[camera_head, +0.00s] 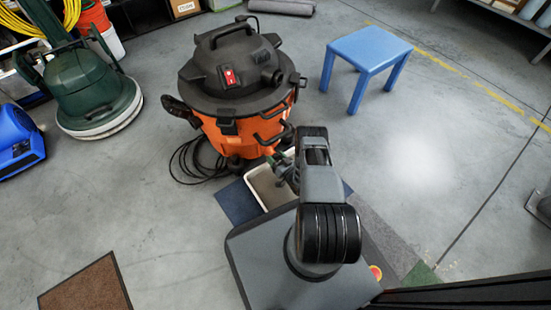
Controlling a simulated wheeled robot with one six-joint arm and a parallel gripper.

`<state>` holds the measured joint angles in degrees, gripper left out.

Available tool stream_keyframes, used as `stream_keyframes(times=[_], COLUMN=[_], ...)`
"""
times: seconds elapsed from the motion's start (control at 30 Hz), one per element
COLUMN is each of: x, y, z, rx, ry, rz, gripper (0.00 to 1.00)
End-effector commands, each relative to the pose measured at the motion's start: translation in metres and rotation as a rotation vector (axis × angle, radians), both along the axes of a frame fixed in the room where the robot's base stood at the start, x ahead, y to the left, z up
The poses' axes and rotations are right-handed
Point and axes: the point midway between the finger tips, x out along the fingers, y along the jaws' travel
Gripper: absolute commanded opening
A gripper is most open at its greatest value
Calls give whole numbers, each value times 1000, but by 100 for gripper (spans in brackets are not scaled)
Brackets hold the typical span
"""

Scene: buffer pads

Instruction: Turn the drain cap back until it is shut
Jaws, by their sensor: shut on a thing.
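The orange wet vacuum (240,135) with a black lid stands on the floor at the upper middle. My arm reaches from the bottom middle toward the vacuum's lower right side. My gripper (281,163) is at the vacuum's lower front, shut on the drain cap. The cap itself is mostly hidden by my gripper and arm, so its turn angle cannot be read. A pale open bin (256,181) with a grey inside stands below my gripper, in front of the vacuum.
A dark blue mat (234,203) lies under the bin. A black cord (190,163) coils left of the vacuum. A blue stool (368,48) stands at the upper right. A green floor machine (90,85) and a blue blower (17,141) stand left.

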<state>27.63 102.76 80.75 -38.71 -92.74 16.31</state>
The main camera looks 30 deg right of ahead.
Motion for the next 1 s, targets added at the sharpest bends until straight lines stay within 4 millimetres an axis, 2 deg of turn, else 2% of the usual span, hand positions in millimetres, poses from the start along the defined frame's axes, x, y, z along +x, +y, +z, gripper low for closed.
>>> stream_keyframes(times=[1.0], x=[0], y=[-3], z=[-4], rx=[929], ry=[181], rz=[1], gripper=[36])
